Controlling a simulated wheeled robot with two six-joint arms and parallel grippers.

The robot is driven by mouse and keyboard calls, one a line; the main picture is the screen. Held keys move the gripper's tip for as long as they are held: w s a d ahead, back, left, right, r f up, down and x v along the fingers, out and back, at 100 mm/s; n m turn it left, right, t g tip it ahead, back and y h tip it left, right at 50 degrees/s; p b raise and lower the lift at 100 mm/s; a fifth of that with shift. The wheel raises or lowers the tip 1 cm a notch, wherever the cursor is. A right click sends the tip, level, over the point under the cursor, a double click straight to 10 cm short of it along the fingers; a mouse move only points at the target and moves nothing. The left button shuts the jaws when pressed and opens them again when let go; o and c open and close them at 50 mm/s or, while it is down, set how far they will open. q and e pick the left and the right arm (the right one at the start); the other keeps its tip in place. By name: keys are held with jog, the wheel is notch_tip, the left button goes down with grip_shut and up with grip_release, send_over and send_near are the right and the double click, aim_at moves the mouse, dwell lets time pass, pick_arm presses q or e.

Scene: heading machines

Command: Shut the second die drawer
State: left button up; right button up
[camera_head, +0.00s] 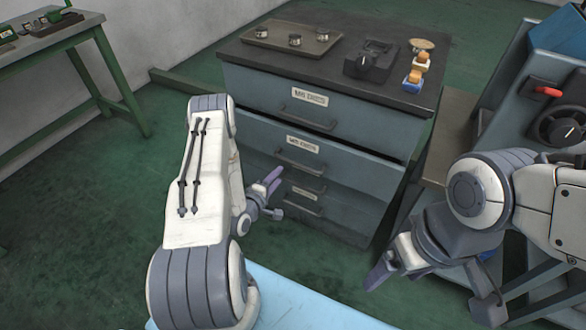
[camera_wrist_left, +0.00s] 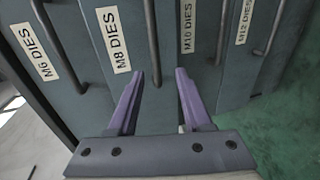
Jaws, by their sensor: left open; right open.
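The second die drawer (camera_head: 345,170), labelled M8 DIES, is in the grey-blue cabinet's front, under the M6 drawer (camera_head: 355,115). It stands out a little, with a dark gap along its top edge. In the left wrist view the M8 drawer front (camera_wrist_left: 115,75) fills the middle, and its dark bar handle (camera_wrist_left: 152,40) appears between my finger tips. My left gripper (camera_head: 272,193) is open and empty, in front of the lower drawers in the head view; contact with the drawer cannot be told. My right gripper (camera_head: 432,290) is open and empty, right of the cabinet's front.
On the cabinet top (camera_head: 330,70) are a tray (camera_head: 270,38) with small round metal pieces, a black device (camera_head: 370,60) and small coloured items. A machine with a red-handled lever (camera_head: 547,91) stands at right. A green-legged bench (camera_head: 110,65) is at far left. Green floor (camera_head: 90,230) is clear at left.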

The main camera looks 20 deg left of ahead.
aim_at(293, 163)
pick_arm(q)
jog(key=shift+h, duration=0.3)
jog(key=x, duration=0.6)
jog(key=d+b+x, duration=0.1)
jog(key=x, duration=0.3)
jog(key=shift+w+r, duration=0.1)
jog(key=shift+r, duration=0.25)
grip_shut()
dwell(0.7)
